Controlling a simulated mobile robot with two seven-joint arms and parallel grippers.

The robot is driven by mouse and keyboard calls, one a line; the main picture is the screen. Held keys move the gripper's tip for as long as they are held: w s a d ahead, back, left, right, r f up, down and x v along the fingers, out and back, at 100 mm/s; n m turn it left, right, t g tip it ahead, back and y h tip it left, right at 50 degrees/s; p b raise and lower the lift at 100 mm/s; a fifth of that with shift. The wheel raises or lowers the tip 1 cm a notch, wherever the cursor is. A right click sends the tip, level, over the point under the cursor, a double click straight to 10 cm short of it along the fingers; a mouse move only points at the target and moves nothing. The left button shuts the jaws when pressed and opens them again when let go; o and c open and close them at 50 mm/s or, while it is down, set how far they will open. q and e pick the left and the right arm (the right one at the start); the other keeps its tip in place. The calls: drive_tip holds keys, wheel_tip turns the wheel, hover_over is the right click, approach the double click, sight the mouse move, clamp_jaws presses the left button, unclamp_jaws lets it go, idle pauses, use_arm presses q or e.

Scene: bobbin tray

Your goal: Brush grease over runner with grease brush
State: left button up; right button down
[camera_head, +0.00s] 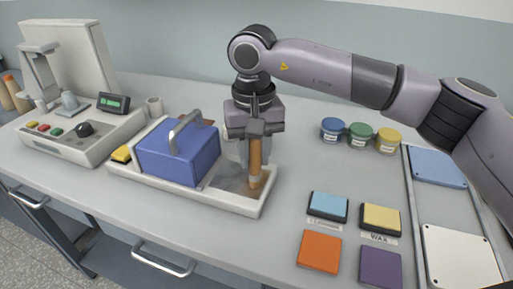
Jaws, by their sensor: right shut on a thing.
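My right gripper (255,136) points down over the right end of a white tray and is shut on the grease brush (255,158), which has a wooden, orange-brown handle. The brush is upright, with its lower end at the tray's front right part; whether it touches the surface there, I cannot tell. The white tray (225,203) holds a blue block (178,160) with a metal handle. A greyish surface lies in the tray to the right of the block. I cannot make out the runner for certain; the gripper and brush hide part of this area. My left gripper is not in view.
A control panel (72,142) with a green display stands at the left. Three small lidded jars (361,135) stand at the back right. Coloured pads, such as an orange one (319,252), lie front right. A rack with a white panel (460,256) is at far right.

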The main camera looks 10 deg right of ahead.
drive_tip(key=shift+s+a, duration=0.45)
drive_tip(key=shift+s, duration=0.2)
drive_tip(key=shift+w+d, duration=0.5)
drive_tip(key=shift+w, duration=0.2)
drive_tip(key=shift+w+d, duration=0.1)
drive_tip(key=shift+w, duration=0.05)
drive_tip(key=shift+w+d, duration=0.6)
drive_tip(key=shift+w, duration=0.3)
drive_tip(key=shift+w, duration=0.1)
drive_tip(key=shift+w+d+f, duration=0.1)
drive_tip(key=shift+w+d, duration=0.3)
drive_tip(key=shift+w, duration=0.15)
drive_tip(key=shift+s+a, duration=0.6)
drive_tip(key=shift+s, duration=0.3)
drive_tip(key=shift+s+a, duration=0.55)
drive_tip(key=shift+s, duration=0.3)
drive_tip(key=shift+s, duration=0.1)
